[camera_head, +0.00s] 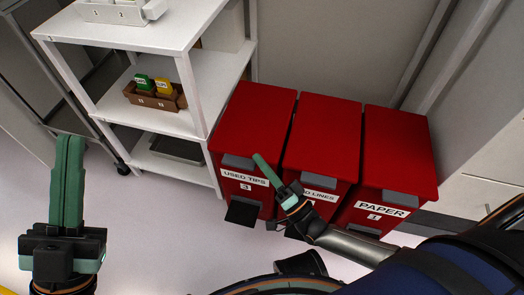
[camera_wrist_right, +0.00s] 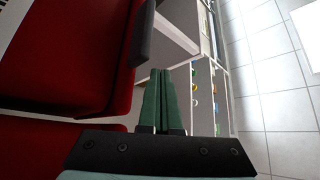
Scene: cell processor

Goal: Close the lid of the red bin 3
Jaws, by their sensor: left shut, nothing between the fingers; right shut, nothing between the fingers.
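The red bin 3 (camera_head: 243,180), labelled "USED TIPS 3", is the leftmost of three red bins in the head view. Its red lid (camera_head: 252,120) lies over the top and looks down, much like the lids beside it; a small gap cannot be ruled out. My right gripper (camera_head: 258,157) is shut and empty, its fingertips in front of the bin's right front edge by the dark lid handle (camera_head: 238,162). Whether they touch is unclear. In the right wrist view its fingers (camera_wrist_right: 160,75) are together beside red bin surfaces. My left gripper (camera_head: 70,140) is shut and empty, far left.
The middle bin (camera_head: 322,135) and the "PAPER 1" bin (camera_head: 396,150) stand close on the right. A white shelf (camera_head: 215,75) with a brown box (camera_head: 150,100) stands left of bin 3. The floor (camera_head: 160,220) between my grippers is clear.

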